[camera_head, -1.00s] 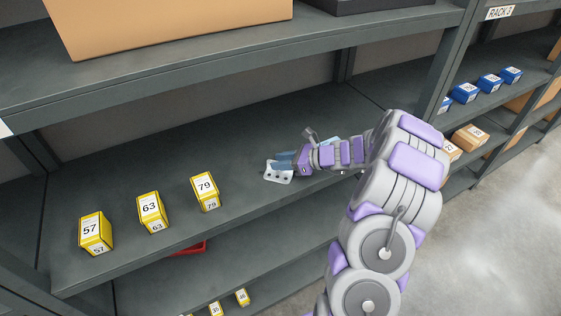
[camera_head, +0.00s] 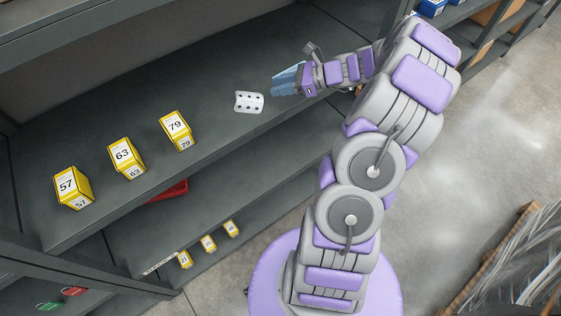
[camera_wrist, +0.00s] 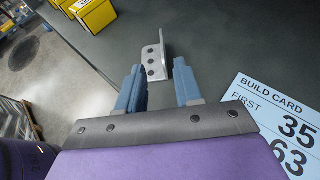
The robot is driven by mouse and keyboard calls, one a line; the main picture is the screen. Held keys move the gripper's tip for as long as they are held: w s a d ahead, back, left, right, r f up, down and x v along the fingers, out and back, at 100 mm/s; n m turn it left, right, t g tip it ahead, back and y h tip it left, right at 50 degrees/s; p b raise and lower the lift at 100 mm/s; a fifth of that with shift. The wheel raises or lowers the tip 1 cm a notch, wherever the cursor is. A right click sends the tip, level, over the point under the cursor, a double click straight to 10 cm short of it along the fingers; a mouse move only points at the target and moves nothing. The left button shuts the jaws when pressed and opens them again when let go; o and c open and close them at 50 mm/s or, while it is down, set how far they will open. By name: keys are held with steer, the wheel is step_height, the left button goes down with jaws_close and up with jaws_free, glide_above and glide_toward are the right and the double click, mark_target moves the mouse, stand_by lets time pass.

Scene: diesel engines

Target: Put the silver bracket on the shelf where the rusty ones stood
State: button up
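The silver bracket (camera_head: 249,102), an angled plate with several holes, rests on the shelf (camera_head: 225,135) right of the yellow boxes. No rusty brackets are in view.
Yellow boxes 57 (camera_head: 73,187), 63 (camera_head: 126,157) and 79 (camera_head: 176,130) stand in a row on the same shelf. A build card (camera_wrist: 285,115) lies right of my gripper in the wrist view. A red object (camera_head: 168,190) and small yellow boxes (camera_head: 208,243) are lower down.

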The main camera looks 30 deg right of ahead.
steer(key=s+a+r+n+g, duration=0.3)
steer(key=a+n, duration=0.2)
steer(key=a, duration=0.4)
steer(key=s+a+r+n+g, duration=0.3)
steer(key=a+n, duration=0.2)
steer(key=a, duration=0.5)
steer(key=s+a+r+n+g+h, duration=0.2)
steer(key=s+a+n+g+h, duration=0.15)
steer(key=s+a+n, duration=0.65)
steer(key=s+d+n+h, duration=0.2)
steer(key=s+n+h, duration=0.1)
steer(key=s, duration=0.6)
steer(key=s+d+n+g+h, duration=0.1)
steer(key=s+d+n+h, duration=0.2)
steer(key=s, duration=0.6)
steer(key=shift+d, duration=0.15)
steer(key=shift+h, duration=0.25)
step_height(320, 180, down, 8)
steer(key=b, duration=0.8)
